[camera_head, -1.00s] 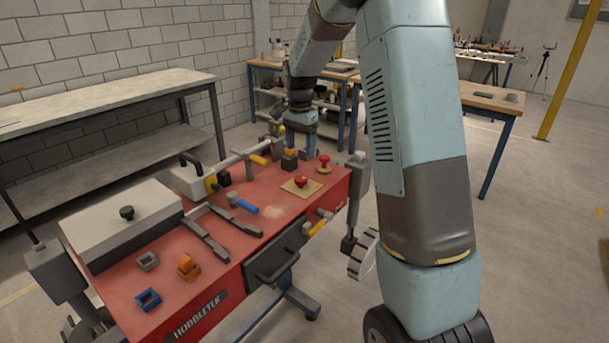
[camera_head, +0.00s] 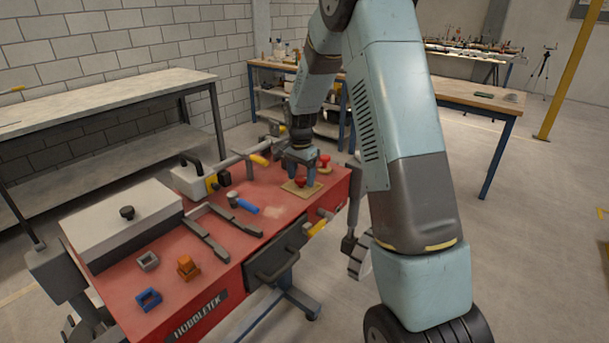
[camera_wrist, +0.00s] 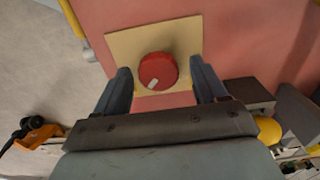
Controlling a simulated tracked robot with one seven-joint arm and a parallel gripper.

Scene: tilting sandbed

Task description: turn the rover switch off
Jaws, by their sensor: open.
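A red rotary knob (camera_wrist: 158,70) sits on a square tan plate (camera_wrist: 117,45) in the wrist view. A short white mark on it lies toward its lower edge. In the head view the same knob (camera_head: 300,183) stands on the red top (camera_head: 268,203) of the wheeled rover. My gripper (camera_wrist: 161,75) is open, with one finger to each side of the knob and gaps still showing. In the head view my gripper (camera_head: 300,168) hangs just over the plate, partly hiding it. A second red knob (camera_head: 324,159) stands just behind, on its own plate.
On the red top are a blue-handled tool (camera_head: 242,203), grey bars (camera_head: 207,236), an orange block (camera_head: 187,267), a blue block (camera_head: 148,299) and a white box (camera_head: 130,222). A yellow-handled valve (camera_head: 259,160) is left of my gripper.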

